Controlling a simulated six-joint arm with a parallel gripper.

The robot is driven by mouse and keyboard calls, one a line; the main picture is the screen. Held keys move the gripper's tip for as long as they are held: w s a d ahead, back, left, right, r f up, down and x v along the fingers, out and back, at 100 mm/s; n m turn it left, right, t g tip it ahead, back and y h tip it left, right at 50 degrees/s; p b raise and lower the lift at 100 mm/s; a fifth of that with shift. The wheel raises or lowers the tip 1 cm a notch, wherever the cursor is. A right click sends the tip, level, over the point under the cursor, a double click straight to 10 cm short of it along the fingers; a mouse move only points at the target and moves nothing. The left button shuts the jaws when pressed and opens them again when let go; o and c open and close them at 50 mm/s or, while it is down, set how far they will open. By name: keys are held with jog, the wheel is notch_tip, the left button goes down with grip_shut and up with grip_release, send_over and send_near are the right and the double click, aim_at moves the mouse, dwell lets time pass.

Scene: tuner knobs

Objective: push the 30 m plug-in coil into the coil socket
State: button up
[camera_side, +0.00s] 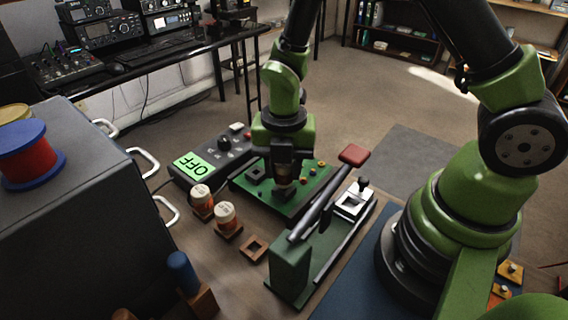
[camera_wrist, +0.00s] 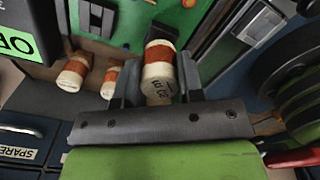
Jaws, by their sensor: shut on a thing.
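My gripper (camera_wrist: 158,92) is shut on a plug-in coil (camera_wrist: 160,72), a cream cylinder with an orange-brown winding. Its end label faces the wrist camera upside down and is hard to read. In the side view, my gripper (camera_side: 284,170) points down over the green board (camera_side: 311,184), with the coil mostly hidden between the fingers. In the wrist view a dark block, seemingly the coil socket (camera_wrist: 160,34), lies on the board just beyond the coil's far end. I cannot tell whether the coil touches it or has entered it.
Two similar coils (camera_side: 201,197) (camera_side: 225,215) stand in wooden holders; an empty holder (camera_side: 253,248) is beside them. A box with a green OFF display (camera_side: 192,165) is left of the board. A lever device with a red handle (camera_side: 353,155) stands close in front and right.

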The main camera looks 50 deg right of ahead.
jog(key=shift+f, duration=0.75)
dwell(0.8)
jog(key=o, duration=1)
notch_tip(320, 180, up, 10)
jog(key=s+r+m+t, duration=0.2)
jog(key=s+r+m, duration=0.2)
jog(key=m, duration=0.5)
jog(key=s+d+r+m+t+y, duration=0.1)
jog(key=s+r+m, duration=0.3)
jog(key=m, duration=0.6)
jog(key=s+r+m+t+y, duration=0.1)
jog(key=s+r+m+t, duration=0.3)
jog(key=m, duration=0.6)
jog(key=shift+s+d+r, duration=0.2)
jog(key=shift+r, duration=0.5)
jog(key=shift+s+d+r, duration=0.15)
jog(key=shift+d+r, duration=0.05)
jog(key=shift+r, duration=0.45)
